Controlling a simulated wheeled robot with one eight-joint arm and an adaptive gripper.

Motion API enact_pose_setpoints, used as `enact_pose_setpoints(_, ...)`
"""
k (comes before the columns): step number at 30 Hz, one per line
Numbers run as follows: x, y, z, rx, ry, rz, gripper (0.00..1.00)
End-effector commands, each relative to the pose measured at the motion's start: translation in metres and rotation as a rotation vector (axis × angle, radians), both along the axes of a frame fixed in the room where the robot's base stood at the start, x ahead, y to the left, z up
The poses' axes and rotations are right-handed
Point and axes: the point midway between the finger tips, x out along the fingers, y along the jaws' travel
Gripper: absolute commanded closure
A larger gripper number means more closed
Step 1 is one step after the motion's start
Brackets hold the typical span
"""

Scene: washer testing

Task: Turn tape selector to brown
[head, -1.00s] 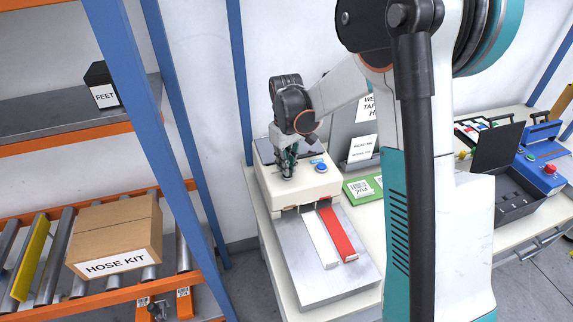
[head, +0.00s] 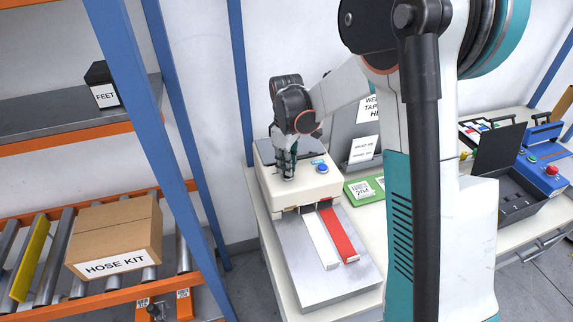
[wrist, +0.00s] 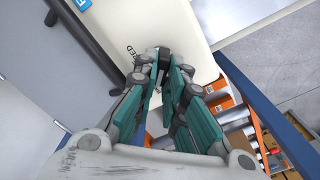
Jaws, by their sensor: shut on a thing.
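The tape machine (head: 310,188) is a cream box on the bench, with white and red tape strips coming out at its front. Its tape selector (wrist: 164,53) is a small dark knob on top, seen between my fingertips in the wrist view. My gripper (head: 287,170) points down over the left part of the machine's top. In the wrist view my gripper (wrist: 160,68) is shut on the selector. Dark lettering beside the knob is partly covered, and I cannot tell which colour the knob points to. A blue button (head: 321,167) sits to the right of my gripper.
A metal plate (head: 305,262) lies in front of the machine. A green card (head: 361,190) and a dark open case (head: 500,180) are to the right. A blue rack post (head: 160,140) and a HOSE KIT box (head: 115,235) stand left.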

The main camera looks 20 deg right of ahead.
Motion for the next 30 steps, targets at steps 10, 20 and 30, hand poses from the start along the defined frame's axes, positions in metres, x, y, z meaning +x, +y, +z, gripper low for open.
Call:
enact_pose_setpoints(10,0.001,0.000,0.001,0.000,-0.001,0.000,0.81)
enact_pose_setpoints(20,0.000,0.000,0.005,-0.001,-0.001,0.000,0.81)
enact_pose_setpoints(30,0.000,0.000,0.064,-0.001,-0.001,0.000,0.81)
